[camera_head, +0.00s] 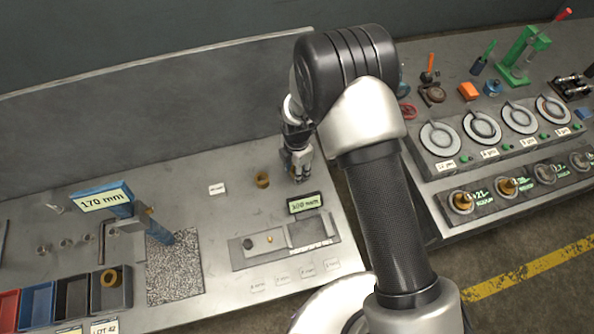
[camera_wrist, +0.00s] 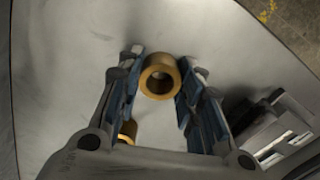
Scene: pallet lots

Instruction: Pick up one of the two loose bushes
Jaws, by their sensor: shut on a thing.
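My gripper (camera_head: 299,174) is over the grey bench in the head view, low and near its right edge. In the wrist view its two blue-padded fingers are closed on a brass bush (camera_wrist: 160,76), a short ring whose open bore shows between the fingertips. This held bush cannot be made out in the head view. The other loose brass bush (camera_head: 262,180) stands on the bench to the left of my gripper. It also shows in the wrist view (camera_wrist: 127,131), partly hidden behind the left finger. Whether the held bush still touches the bench is unclear.
A small gauge fixture (camera_head: 270,245) with a display (camera_head: 305,203) stands in front of my gripper. A white card (camera_head: 217,188) lies to the left. Further left are a 170 mm display (camera_head: 103,199) and coloured bins (camera_head: 38,305). A second bench with dials (camera_head: 482,127) is at right.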

